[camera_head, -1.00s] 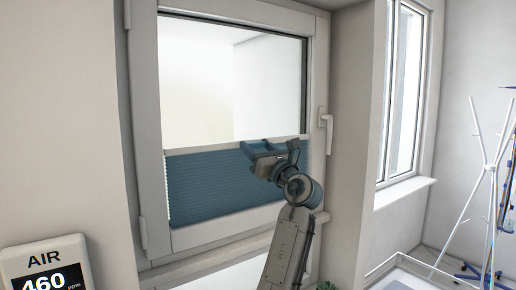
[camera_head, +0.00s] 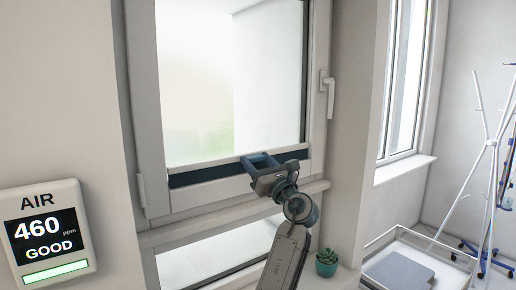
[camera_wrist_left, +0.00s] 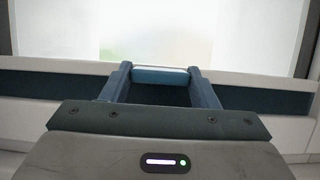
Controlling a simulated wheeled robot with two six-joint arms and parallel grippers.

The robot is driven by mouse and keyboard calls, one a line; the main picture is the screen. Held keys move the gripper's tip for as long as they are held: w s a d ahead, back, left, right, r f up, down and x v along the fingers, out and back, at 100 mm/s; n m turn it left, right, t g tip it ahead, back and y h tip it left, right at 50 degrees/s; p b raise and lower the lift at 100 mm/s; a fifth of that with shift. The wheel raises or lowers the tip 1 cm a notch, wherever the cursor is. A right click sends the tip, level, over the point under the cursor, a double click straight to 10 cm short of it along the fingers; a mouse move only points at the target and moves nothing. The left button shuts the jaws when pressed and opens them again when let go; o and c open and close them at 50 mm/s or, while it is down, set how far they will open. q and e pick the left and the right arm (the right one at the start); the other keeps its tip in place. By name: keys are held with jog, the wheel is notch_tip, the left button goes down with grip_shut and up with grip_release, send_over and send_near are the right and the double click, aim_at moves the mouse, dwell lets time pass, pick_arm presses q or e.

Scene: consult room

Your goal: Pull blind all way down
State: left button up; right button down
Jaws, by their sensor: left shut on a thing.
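The blue pleated blind (camera_head: 208,174) is bunched into a thin dark strip at the bottom of the window, under a pale rail (camera_head: 203,163). The glass above it is uncovered. My left gripper (camera_head: 259,160) is at the rail, right of its middle. In the left wrist view its fingers (camera_wrist_left: 160,73) are shut on a small pale-topped blue tab (camera_wrist_left: 160,76) at the blind's rail, with the dark blind strip (camera_wrist_left: 60,85) to either side. My right gripper is not in view.
The window handle (camera_head: 327,93) is on the right side of the frame. A ledge (camera_head: 235,215) crosses below the blind. A small potted plant (camera_head: 326,263) stands at the lower right. An air monitor (camera_head: 45,232) is on the left wall, and a white coat stand (camera_head: 488,150) is far right.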

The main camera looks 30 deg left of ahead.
pick_arm(q)
jog(key=shift+f+b, duration=0.4)
jog(key=shift+f, duration=1.5)
jog(key=o, duration=1.4)
jog(key=b+v, duration=0.4)
jog(key=v, duration=0.6)
jog(key=shift+s+d, duration=0.15)
jog(key=shift+d, duration=0.2)
jog(key=shift+f, duration=0.1)
